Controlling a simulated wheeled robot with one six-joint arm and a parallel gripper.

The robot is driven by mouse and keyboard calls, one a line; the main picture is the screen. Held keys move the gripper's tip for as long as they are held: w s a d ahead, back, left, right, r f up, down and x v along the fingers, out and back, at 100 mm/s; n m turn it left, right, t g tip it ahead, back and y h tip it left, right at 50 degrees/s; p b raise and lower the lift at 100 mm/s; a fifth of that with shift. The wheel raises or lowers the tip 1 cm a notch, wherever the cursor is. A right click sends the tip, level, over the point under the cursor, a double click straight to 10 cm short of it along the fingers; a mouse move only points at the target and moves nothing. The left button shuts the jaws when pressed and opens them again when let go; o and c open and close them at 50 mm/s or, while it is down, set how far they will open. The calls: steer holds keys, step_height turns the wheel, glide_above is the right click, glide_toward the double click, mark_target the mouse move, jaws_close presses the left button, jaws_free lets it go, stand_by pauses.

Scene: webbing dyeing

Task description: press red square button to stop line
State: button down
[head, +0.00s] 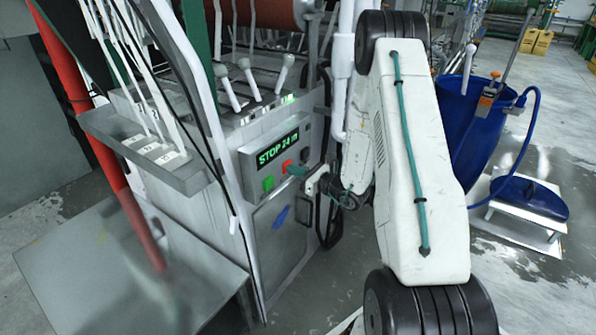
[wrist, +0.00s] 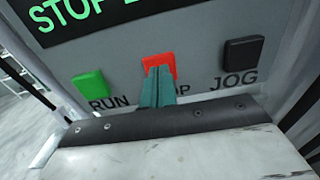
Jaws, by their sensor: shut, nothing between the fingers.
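The red square button (wrist: 158,63) sits in the middle of the grey control panel, and it shows in the head view (head: 287,164) too. In the wrist view the shut teal fingers of my gripper (wrist: 158,80) overlap the button's lower part. In the head view the fingertips of my gripper (head: 292,170) are at the panel beside the button. I cannot tell whether they touch it. The label under the button is partly hidden by the fingers; "OP" shows. The display (head: 278,148) reads "STOP 24 m" in green.
A green RUN button (wrist: 91,86) is left of the red one and a black JOG button (wrist: 243,52) is right of it. Levers (head: 250,78) stand above the panel. A blue barrel (head: 468,125) is on the right. A grey plate (head: 120,275) lies at lower left.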

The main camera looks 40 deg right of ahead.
steer(key=v, duration=1.4)
steer(key=shift+d, duration=0.1)
steer(key=s+a+r+n+g+y, duration=0.3)
steer(key=s+a+r+n+g, duration=0.25)
steer(key=a+n+g, duration=0.3)
steer(key=s+a+r+n+g+y, duration=0.3)
steer(key=s+a+r+n+g, duration=0.2)
steer(key=s+a+n+g, duration=0.35)
steer(key=s+a+r+n+h, duration=0.3)
steer(key=s+r+n+h, duration=0.2)
steer(key=r+n+h, duration=0.1)
steer(key=s+a+r+n+t+h, duration=0.1)
steer(key=s+a+r+n+h, duration=0.2)
steer(key=r+n, duration=0.6)
steer(key=s+h, duration=0.2)
steer(key=h, duration=0.1)
